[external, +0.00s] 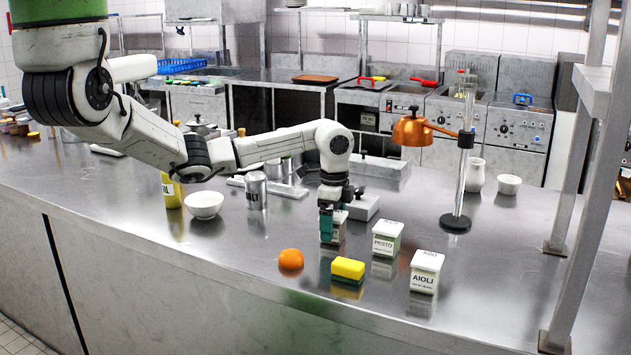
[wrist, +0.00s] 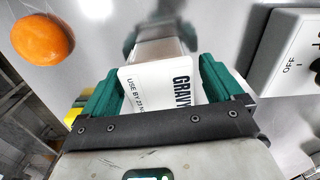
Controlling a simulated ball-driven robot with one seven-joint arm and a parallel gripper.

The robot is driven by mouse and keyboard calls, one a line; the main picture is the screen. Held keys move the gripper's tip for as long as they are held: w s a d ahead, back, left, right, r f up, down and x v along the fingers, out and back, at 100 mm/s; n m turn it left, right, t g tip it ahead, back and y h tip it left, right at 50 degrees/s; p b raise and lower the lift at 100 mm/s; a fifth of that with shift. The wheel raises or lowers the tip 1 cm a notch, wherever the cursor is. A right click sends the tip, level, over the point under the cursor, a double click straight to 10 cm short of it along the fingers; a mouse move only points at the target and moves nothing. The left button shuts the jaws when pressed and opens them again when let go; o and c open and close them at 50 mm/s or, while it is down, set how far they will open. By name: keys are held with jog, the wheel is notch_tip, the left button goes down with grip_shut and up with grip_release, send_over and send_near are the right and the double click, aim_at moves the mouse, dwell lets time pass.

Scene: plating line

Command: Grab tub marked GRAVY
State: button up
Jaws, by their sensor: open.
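The GRAVY tub (wrist: 158,82) has a white lid with black lettering. In the wrist view it lies between the two green fingers of my gripper (wrist: 155,88), with one finger on each side of it. The fingers are open, and I cannot tell whether either touches the tub. In the external view my gripper (external: 333,222) points down over the counter, and the tub is mostly hidden behind the fingers.
A PESTO tub (external: 387,240) and an AIOLI tub (external: 425,272) stand to the right. An orange (external: 290,260) and a yellow sponge (external: 348,269) lie in front. A heat lamp stand (external: 456,221) rises behind.

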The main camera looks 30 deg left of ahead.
jog(key=shift+c, duration=0.2)
jog(key=c, duration=1.1)
jog(key=shift+r, duration=0.1)
jog(key=shift+c, duration=0.2)
